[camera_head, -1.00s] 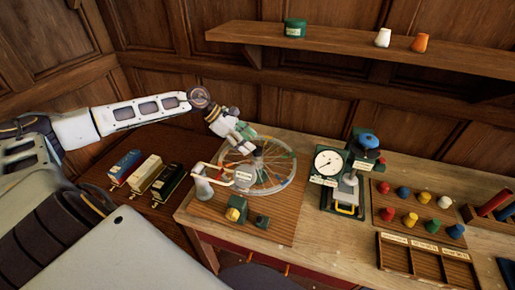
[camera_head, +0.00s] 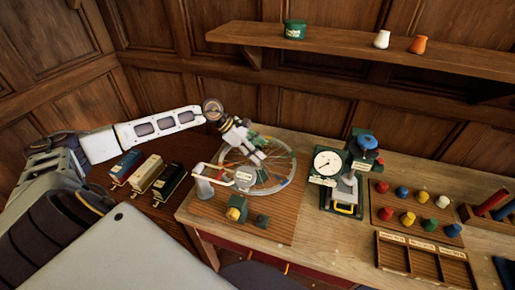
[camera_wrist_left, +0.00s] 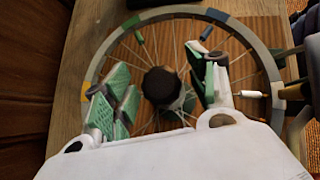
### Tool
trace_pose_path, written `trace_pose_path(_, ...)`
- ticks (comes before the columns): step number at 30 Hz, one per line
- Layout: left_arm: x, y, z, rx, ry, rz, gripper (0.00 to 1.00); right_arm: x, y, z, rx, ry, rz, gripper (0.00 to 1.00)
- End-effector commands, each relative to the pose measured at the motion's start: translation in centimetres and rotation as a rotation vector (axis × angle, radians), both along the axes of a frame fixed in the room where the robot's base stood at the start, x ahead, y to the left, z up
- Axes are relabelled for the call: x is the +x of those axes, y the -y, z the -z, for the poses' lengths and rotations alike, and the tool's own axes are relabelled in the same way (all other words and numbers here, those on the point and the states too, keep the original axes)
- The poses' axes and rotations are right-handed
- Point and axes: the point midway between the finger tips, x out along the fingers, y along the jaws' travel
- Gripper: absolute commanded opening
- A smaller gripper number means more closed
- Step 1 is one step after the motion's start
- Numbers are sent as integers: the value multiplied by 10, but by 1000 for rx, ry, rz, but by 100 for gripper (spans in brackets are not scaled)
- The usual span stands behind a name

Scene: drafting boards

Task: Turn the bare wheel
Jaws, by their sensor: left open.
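The bare wheel (camera_head: 291,178) has thin spokes and a pale rim with coloured patches. It lies about level over a ribbed brown mat on the bench. In the left wrist view its rim (camera_wrist_left: 262,58) arcs across the top, and a dark round hub (camera_wrist_left: 160,86) shows in the middle. My left gripper (camera_head: 259,153) is over the wheel, pointing down at it. In the wrist view its green-padded fingers (camera_wrist_left: 162,92) are spread apart on either side of the hub, with nothing seen held. Whether they touch the spokes cannot be told. My right gripper is not in view.
A white bracket (camera_head: 204,184) with a label stands at the wheel's left front. A green block with a yellow knob (camera_head: 236,210) sits in front. A dial gauge stand (camera_head: 328,162) is to the right. Small model wagons (camera_head: 147,172) stand left. A shelf (camera_head: 340,46) runs above.

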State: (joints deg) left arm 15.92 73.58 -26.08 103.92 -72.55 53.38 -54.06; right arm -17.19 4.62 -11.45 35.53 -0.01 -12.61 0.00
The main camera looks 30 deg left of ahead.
Motion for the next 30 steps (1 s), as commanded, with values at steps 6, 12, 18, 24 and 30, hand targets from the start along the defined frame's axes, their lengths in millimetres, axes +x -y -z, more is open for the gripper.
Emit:
trace_pose_path(6, 0, 1, 1, 0, 0, 0, 58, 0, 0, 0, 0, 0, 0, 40)
trace_pose_path(12, 0, 0, 1, 0, 0, 0, 46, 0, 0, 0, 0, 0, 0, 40)
trace_pose_path(18, 0, 0, 1, 0, 0, 0, 20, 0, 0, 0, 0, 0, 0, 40)
trace_pose_path(24, 0, 0, 1, 0, 0, 0, 0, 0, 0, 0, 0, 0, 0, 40)
trace_pose_path(30, 1, 1, 0, 0, 1, -1, 0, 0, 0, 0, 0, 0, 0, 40)
